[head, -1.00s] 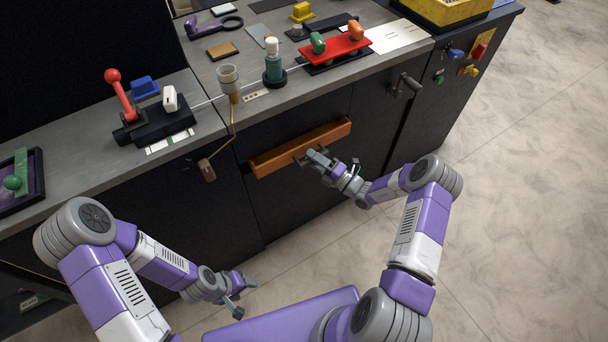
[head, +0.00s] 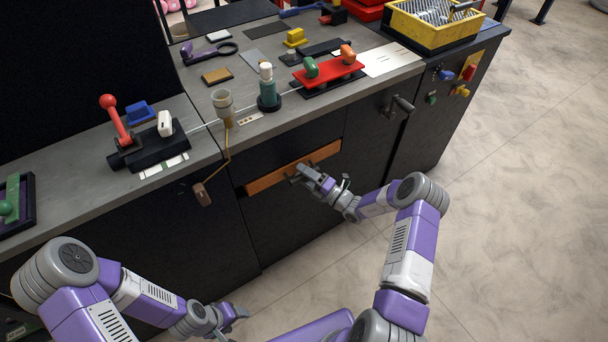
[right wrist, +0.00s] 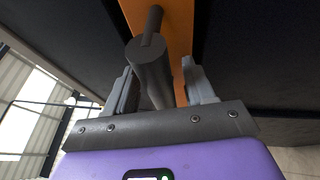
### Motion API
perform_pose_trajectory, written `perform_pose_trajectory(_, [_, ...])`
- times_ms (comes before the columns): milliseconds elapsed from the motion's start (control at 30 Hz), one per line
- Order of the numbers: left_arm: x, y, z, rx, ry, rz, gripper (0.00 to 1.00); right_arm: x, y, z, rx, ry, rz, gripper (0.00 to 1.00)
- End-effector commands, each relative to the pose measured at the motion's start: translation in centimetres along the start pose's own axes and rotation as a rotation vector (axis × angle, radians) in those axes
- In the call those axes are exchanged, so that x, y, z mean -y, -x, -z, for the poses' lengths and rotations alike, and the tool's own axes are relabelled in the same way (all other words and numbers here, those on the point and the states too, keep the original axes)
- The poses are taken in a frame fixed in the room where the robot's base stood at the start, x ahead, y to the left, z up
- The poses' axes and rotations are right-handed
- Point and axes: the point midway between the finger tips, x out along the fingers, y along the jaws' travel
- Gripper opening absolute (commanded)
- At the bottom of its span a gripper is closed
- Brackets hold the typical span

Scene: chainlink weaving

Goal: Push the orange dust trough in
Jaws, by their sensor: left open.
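The orange dust trough (head: 265,183) shows as a long strip in the dark cabinet front in the head view. Its front now looks nearly level with the cabinet face. In the right wrist view the trough (right wrist: 172,13) is an orange band behind a dark round handle (right wrist: 153,75). My right gripper (head: 298,175) is at the trough's middle, with its fingers (right wrist: 160,85) on either side of the handle. Whether they press on it I cannot tell. My left gripper (head: 238,318) is open, empty and low at the bottom, well away from the trough.
A brown block (head: 202,194) hangs from a cord left of the trough. A dark crank handle (head: 402,104) sticks out from the cabinet at right. The grey worktop (head: 205,75) above holds several fixtures. The floor (head: 500,230) at right is clear.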

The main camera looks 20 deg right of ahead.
Motion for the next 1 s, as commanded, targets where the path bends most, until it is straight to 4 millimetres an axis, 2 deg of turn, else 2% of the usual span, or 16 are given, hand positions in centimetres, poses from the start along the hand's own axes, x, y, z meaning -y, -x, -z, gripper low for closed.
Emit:
perform_pose_trajectory(400, [0.0,0.1,0.0,0.000,0.000,0.000,0.61,0.0,0.5,0.0,0.001,-0.001,0.001,0.54])
perform_pose_trajectory(800, [-0.5,1.4,-0.1,0.000,0.000,0.000,0.61,-0.1,6.4,-0.1,0.002,-0.001,0.001,0.54])
perform_pose_trajectory(1000, [-0.6,1.5,-0.1,0.000,0.000,0.000,0.61,0.0,7.6,0.0,0.000,-0.001,0.000,0.54])
